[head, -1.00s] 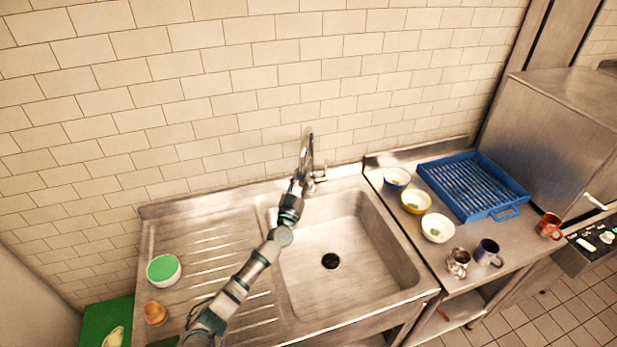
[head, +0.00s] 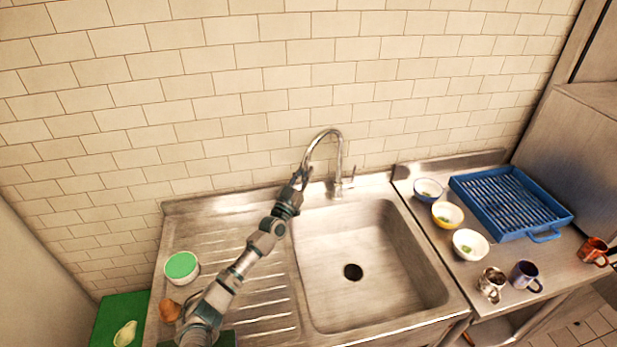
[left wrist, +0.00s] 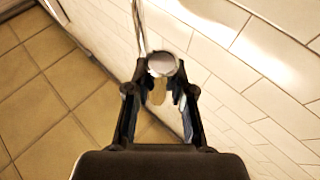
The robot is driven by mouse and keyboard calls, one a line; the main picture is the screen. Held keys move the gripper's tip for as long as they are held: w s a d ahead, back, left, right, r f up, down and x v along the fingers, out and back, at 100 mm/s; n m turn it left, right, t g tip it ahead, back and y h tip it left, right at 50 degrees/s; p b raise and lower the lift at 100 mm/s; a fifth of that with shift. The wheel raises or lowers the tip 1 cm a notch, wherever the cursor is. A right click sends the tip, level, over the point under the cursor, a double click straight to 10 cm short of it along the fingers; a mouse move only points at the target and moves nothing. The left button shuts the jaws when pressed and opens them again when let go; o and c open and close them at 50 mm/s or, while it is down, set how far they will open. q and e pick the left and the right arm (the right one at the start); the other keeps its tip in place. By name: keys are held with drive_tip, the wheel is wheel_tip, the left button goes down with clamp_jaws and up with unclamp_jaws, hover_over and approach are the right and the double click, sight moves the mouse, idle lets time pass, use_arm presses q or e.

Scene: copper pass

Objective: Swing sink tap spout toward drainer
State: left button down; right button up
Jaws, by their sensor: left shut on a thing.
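The chrome tap (head: 339,170) stands at the back edge of the sink (head: 345,240). Its curved spout (head: 325,133) arches to the left, its end towards the ridged drainer (head: 240,255) on the sink's left. My left gripper (head: 300,178) is shut on the spout's lower end near the back left corner of the basin. In the left wrist view the fingers (left wrist: 160,82) stand on both sides of the round spout end (left wrist: 162,64). The fingers partly hide the spout's tip in the head view. My right gripper is not in view.
A green-topped bowl (head: 181,266) and a brown item (head: 169,310) are on the drainer's left. Several bowls, mugs and a blue rack (head: 510,203) stand on the right counter. The tiled wall (head: 230,100) is close behind the tap. The basin is empty.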

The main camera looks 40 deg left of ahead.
sight(305, 155)
use_arm(q)
drive_tip(key=shift+f, duration=0.25)
drive_tip(key=shift+d, duration=0.15)
drive_tip(key=c, duration=1.1)
unclamp_jaws()
drive_tip(key=shift+d, duration=0.15)
drive_tip(key=shift+o, duration=0.5)
drive_tip(key=shift+r, duration=0.2)
wheel_tip(305, 155, up, 10)
drive_tip(key=shift+f, duration=0.15)
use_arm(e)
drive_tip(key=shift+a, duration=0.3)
use_arm(q)
drive_tip(key=shift+w+a+f, duration=0.1)
drive_tip(key=shift+a, duration=0.1)
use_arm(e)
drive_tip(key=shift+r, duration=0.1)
